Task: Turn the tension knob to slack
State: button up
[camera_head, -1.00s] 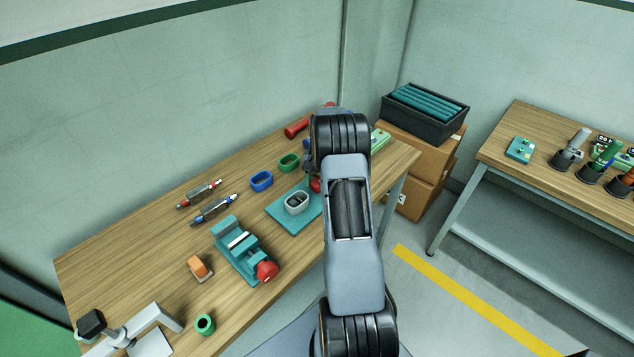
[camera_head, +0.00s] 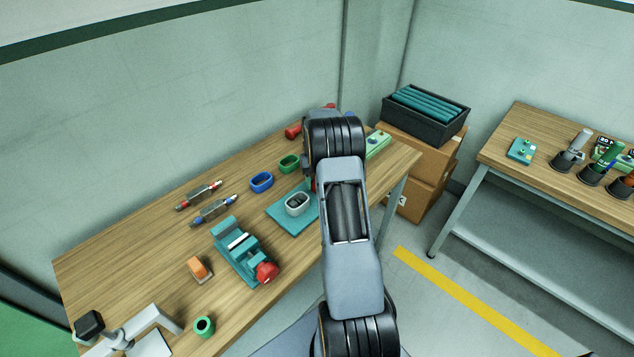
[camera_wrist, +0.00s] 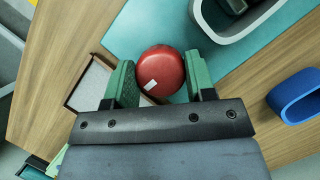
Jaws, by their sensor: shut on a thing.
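The tension knob, round and red with a white mark (camera_wrist: 161,72), sits by the edge of a teal base plate (camera_wrist: 128,32) in the wrist view. The mark is on its lower left, towards my gripper's palm. My gripper (camera_wrist: 161,82) has its two green fingers on either side of the knob and is shut on it. In the head view the plate (camera_head: 277,221) lies on the wooden bench, and my arm hides most of the gripper and knob. A grey oval cup (camera_head: 297,208) stands on the plate; it also shows in the wrist view (camera_wrist: 203,22).
A blue oval ring (camera_head: 261,182) and a green one (camera_head: 289,163) lie behind the plate. A teal vise (camera_head: 240,252) with a red knob stands at the front left. A shallow framed tray (camera_wrist: 83,92) lies left of the gripper in the wrist view.

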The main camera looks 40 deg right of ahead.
jog(key=o, duration=0.9)
jog(key=shift+o, duration=0.2)
jog(key=v, duration=1.3)
jog(key=shift+r, duration=0.4)
jog(key=shift+w+d, duration=0.1)
jog(key=shift+w, duration=0.05)
